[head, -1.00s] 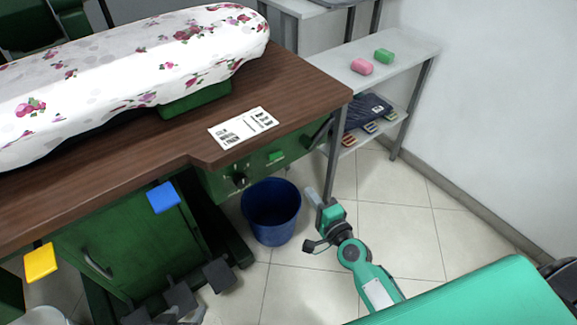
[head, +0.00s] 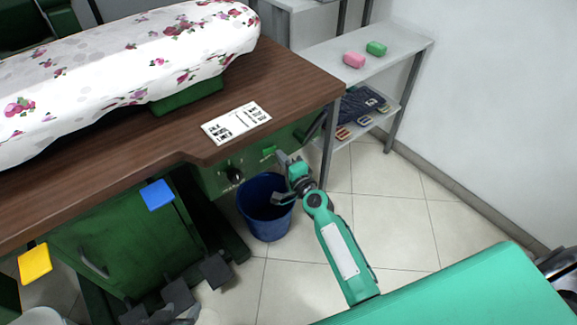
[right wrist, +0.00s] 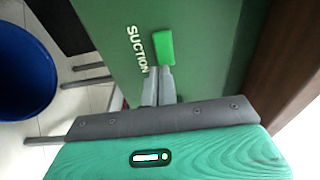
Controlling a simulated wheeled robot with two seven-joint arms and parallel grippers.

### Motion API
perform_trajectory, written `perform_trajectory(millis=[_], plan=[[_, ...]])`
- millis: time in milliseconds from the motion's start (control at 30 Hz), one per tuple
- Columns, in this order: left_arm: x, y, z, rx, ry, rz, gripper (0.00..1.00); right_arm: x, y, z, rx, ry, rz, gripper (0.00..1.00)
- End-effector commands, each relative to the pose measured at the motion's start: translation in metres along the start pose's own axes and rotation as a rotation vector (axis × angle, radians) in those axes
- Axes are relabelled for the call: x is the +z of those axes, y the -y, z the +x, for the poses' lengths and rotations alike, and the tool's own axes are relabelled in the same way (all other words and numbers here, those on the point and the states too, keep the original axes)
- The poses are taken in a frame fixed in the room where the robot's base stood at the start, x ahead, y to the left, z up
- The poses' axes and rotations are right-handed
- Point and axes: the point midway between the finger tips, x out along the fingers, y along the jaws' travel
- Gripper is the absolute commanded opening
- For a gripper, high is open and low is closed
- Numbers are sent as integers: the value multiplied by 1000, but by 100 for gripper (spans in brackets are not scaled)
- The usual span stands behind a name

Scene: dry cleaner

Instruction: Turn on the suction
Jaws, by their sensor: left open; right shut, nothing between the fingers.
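The suction switch is a bright green rocker (right wrist: 165,46) on the green side panel of the ironing table, with the white word SUCTION (right wrist: 137,50) beside it in the right wrist view. In the head view the switch (head: 268,151) shows below the table top's edge. My right gripper (right wrist: 165,75) is shut and empty; its fingertips are at the near end of the switch, and I cannot tell whether they touch it. The right gripper (head: 283,160) also shows just right of the switch in the head view.
A black knob (head: 233,175) is on the same panel, left of the switch. A blue bin (head: 266,222) stands below. The wooden table top (head: 290,82) overhangs the panel. A grey shelf (head: 400,52) stands behind to the right. Pedals (head: 216,270) lie on the floor at lower left.

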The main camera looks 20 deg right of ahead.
Motion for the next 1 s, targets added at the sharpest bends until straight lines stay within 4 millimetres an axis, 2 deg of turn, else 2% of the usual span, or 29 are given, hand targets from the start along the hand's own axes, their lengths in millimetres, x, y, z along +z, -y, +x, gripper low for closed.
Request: perform_trajectory(millis=[533,733,1000], plan=[[2,-2,3,6,-11,6,48,0,-1,6,-1,7,-1,0],[-2,-18,15,49,-127,3,48,-2,-2,11,-5,55,-2,0],[-6,-18,12,46,-128,2,48,-1,1,10,-3,54,1,0]])
